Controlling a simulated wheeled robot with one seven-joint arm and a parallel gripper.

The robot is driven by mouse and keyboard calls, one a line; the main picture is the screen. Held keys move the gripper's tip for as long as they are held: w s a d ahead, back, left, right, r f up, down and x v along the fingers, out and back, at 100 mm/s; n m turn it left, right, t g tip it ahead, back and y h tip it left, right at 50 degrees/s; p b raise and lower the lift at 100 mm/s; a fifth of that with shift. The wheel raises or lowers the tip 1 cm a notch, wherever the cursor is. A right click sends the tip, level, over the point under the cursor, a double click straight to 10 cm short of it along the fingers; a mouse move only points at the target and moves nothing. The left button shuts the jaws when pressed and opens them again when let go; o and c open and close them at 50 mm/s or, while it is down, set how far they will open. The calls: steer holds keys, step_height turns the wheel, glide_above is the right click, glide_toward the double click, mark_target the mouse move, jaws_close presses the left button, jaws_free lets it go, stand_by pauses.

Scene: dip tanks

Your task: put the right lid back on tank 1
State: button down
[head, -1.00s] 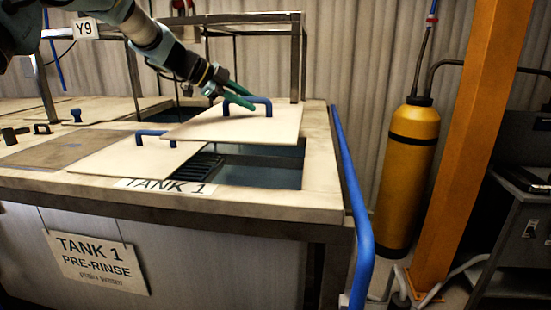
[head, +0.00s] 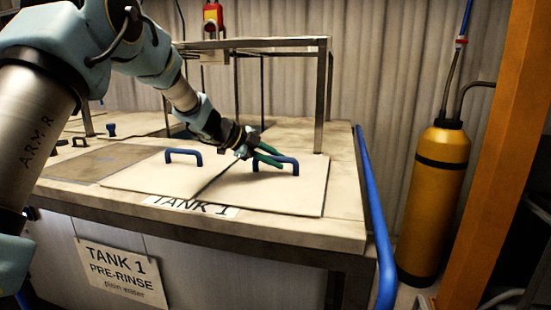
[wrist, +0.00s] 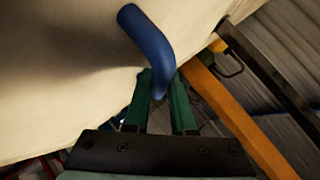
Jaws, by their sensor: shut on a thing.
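The right lid (head: 300,197), a cream panel with a blue handle (head: 294,166), lies over the right part of tank 1's opening. It looks flat and about level with the left lid (head: 140,180), with a narrow dark gap between them. I cannot tell whether it rests fully down. My gripper (head: 271,156), with green fingers, is shut on the right lid's handle. The wrist view shows the handle (wrist: 146,35) between the fingers (wrist: 160,100). No open water shows at tank 1 (head: 192,206) in the head view.
A metal frame (head: 322,100) stands behind the lids. A blue rail (head: 376,220) runs along the right edge of the tank. A yellow cylinder (head: 437,195) and an orange post (head: 500,150) stand to the right. A TANK 1 sign (head: 118,272) hangs in front.

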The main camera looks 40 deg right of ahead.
steer(key=shift+r, duration=0.1)
steer(key=c, duration=1.2)
jaws_free()
steer(key=shift+f, duration=0.2)
steer(key=o, duration=0.4)
steer(key=shift+o, duration=0.2)
steer(key=shift+r, duration=0.1)
steer(key=shift+r, duration=0.1)
steer(key=b+v, duration=0.2)
steer(key=v, duration=1)
steer(key=shift+b, duration=0.4)
